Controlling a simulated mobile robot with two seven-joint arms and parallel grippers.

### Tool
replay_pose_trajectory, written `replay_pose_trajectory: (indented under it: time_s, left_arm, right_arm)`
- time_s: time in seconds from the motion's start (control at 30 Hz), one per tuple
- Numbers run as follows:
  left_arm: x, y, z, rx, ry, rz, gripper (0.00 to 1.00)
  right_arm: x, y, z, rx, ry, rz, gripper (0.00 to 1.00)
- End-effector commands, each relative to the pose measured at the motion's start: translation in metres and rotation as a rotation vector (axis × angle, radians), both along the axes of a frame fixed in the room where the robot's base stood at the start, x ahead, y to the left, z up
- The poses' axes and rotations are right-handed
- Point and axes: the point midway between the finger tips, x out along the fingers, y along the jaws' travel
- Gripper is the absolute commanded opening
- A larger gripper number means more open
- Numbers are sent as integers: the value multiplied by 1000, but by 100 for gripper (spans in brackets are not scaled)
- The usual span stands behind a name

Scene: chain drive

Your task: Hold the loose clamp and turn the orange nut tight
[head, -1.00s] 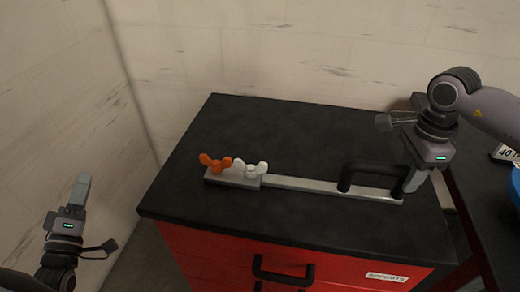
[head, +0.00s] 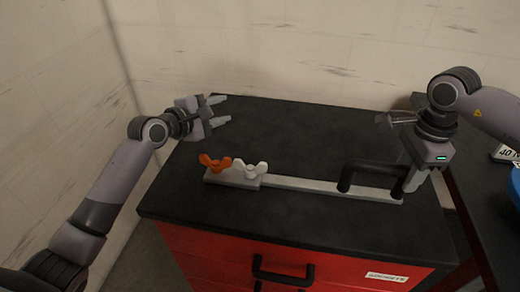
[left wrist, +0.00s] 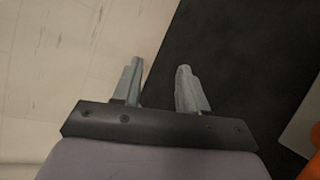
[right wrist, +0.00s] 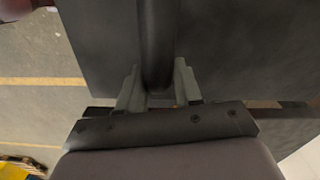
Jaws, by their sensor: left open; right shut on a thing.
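The clamp (head: 310,185) is a long light-grey bar lying flat on the black top of the red cabinet. An orange wing nut (head: 215,165) sits at its left end, with a white wing nut (head: 250,170) just right of it. A black handle (head: 372,168) rises from its right end. My right gripper (head: 413,182) is shut on the handle; the right wrist view shows the dark handle bar (right wrist: 156,45) between the fingers. My left gripper (head: 222,110) is open and empty, above the cabinet top behind the orange nut. In the left wrist view a piece of orange (left wrist: 309,168) shows at the lower right corner.
The black cabinet top (head: 300,125) is clear behind the clamp. The red cabinet front has a black drawer handle (head: 283,275) and a label (head: 386,277). A wall stands behind and at left. A dark side table with a blue object (head: 515,185) is at right.

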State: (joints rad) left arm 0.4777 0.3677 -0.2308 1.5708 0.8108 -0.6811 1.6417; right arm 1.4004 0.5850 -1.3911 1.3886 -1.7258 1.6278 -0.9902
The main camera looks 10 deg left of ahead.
Motion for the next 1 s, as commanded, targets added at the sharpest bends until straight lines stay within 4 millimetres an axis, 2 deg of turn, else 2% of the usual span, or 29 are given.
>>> replay_pose_trajectory:
  time_s: [0.03, 0.2, 0.3, 0.43, 0.63, 0.8, 1.0]
  left_arm:
    - [2, -16, 8, 18, 41, -53, 42]
    - [-7, -59, 17, 100, 212, -212, 42]
    - [-18, -75, 21, 170, 318, -288, 42]
    - [-34, -85, 27, 281, 458, -360, 42]
    - [-63, -78, 40, 481, 678, -414, 42]
    - [-86, -55, 58, 645, 855, -402, 42]
    - [-105, -32, 76, 771, 994, -364, 42]
  right_arm:
    - [0, 0, 1, 1, -1, 2, 0]
    - [0, 0, 1, 1, -1, 2, 0]
    - [0, 0, 1, 0, -1, 2, 0]
    - [0, 0, 1, 0, -1, 2, 0]
    - [0, 0, 0, 0, -1, 2, 0]
    - [0, 0, 0, 0, 0, 2, 0]
    - [0, 0, 0, 0, 0, 2, 0]
